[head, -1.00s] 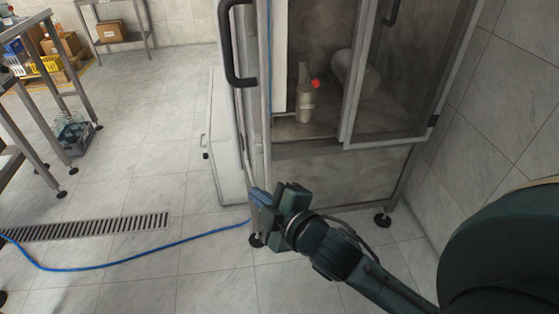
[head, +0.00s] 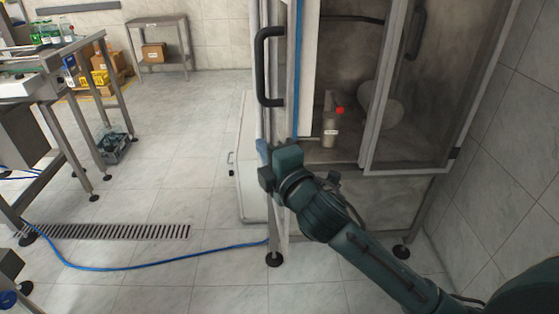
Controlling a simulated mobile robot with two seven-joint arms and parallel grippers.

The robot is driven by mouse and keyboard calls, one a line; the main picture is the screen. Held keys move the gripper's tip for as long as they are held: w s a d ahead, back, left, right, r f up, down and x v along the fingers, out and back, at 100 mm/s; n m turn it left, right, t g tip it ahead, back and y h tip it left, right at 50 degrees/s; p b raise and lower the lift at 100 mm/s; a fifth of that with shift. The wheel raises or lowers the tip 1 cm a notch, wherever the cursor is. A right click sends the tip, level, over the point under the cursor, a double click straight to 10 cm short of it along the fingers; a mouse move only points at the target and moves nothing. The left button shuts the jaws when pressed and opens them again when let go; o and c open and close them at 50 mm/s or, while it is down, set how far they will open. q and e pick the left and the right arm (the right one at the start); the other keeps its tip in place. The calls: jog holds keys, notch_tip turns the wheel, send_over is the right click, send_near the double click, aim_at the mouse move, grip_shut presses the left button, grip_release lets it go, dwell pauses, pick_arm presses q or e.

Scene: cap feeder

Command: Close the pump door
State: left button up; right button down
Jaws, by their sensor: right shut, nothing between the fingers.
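The steel-framed cabinet (head: 375,166) with clear panels stands right of centre in the head view. Its left door (head: 262,120) stands open towards me and is seen almost edge-on. A black bar handle (head: 265,66) is fixed to that door. My right gripper (head: 264,166) is shut and empty, low by the door's edge and below the handle. I cannot tell whether it touches the door. My arm hides part of the cabinet's lower front. The right door (head: 430,90), with its own dark handle (head: 415,32), covers the cabinet's right side. My left gripper is not in view.
A white box-like unit (head: 248,160) stands left of the cabinet. A blue hose (head: 150,266) and a floor drain (head: 110,231) lie on the tiles. The floor to the left is mostly clear.

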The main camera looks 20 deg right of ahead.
pick_arm(q)
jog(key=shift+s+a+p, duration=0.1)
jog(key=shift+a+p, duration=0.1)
jog(key=shift+p, duration=0.1)
pick_arm(e)
jog(key=d, duration=0.4)
jog(key=shift+s, duration=0.35)
jog(key=shift+d, duration=0.15)
